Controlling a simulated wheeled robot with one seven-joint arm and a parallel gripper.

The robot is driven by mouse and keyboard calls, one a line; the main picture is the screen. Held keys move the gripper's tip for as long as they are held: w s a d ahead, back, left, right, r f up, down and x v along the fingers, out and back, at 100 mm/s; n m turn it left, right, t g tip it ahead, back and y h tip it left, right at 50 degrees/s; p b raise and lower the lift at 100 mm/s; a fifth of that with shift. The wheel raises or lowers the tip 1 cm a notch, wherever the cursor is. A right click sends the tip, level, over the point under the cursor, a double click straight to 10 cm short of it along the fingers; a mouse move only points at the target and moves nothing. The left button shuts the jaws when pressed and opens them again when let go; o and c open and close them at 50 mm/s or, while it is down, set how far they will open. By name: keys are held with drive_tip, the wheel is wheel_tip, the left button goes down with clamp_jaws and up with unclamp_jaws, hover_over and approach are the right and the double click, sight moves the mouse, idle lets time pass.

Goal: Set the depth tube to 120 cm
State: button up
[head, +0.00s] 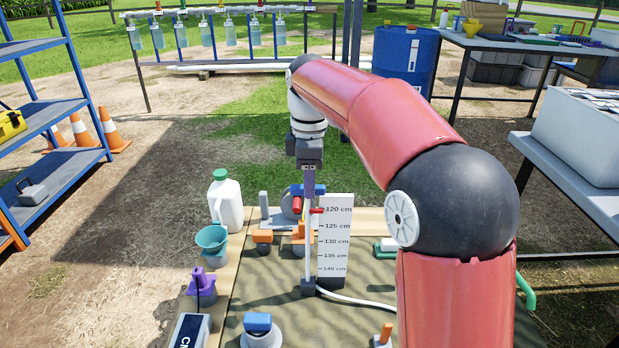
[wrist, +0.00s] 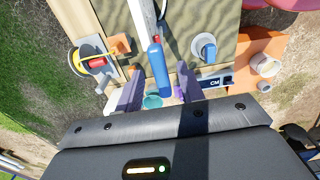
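The depth tube (head: 307,240) stands upright beside a white scale board (head: 335,262) marked 120 to 140 cm in the head view. A red pointer (head: 317,210) sits about level with the 120 cm mark at the top. My gripper (head: 309,190) points down just above the tube's top. In the wrist view a blue rounded grip (wrist: 157,66) lies between my two purple fingers (wrist: 159,80), with gaps visible on both sides. The fingers are open. In the head view the blue grip is hidden or too small to tell.
A blue-topped knob (head: 258,323) is in front. A white hose (head: 355,298) runs from the tube's base.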

wheel_tip(320, 180, up, 8)
drive_tip(key=shift+f+p, duration=0.15)
drive_tip(key=shift+p, duration=0.5)
drive_tip(key=shift+s+d+r, duration=0.2)
drive_tip(key=shift+s+d, duration=0.1)
drive_tip(key=shift+s, duration=0.05)
drive_tip(key=s+d+f+m+t, duration=0.2)
drive_tip(key=s+d+m, duration=0.4)
drive_tip(key=s, duration=0.3)
drive_tip(key=s+d+f+m+t, duration=0.25)
drive_tip(key=s+d+m, duration=0.3)
drive_tip(key=s, duration=0.45)
drive_tip(key=s+d+f+m+t, duration=0.1)
drive_tip(key=s+d+f+m, duration=0.1)
drive_tip(key=s+f+m, duration=0.4)
drive_tip(key=shift+s+f, duration=0.5)
drive_tip(key=shift+f, duration=0.35)
drive_tip(key=shift+c, duration=0.2)
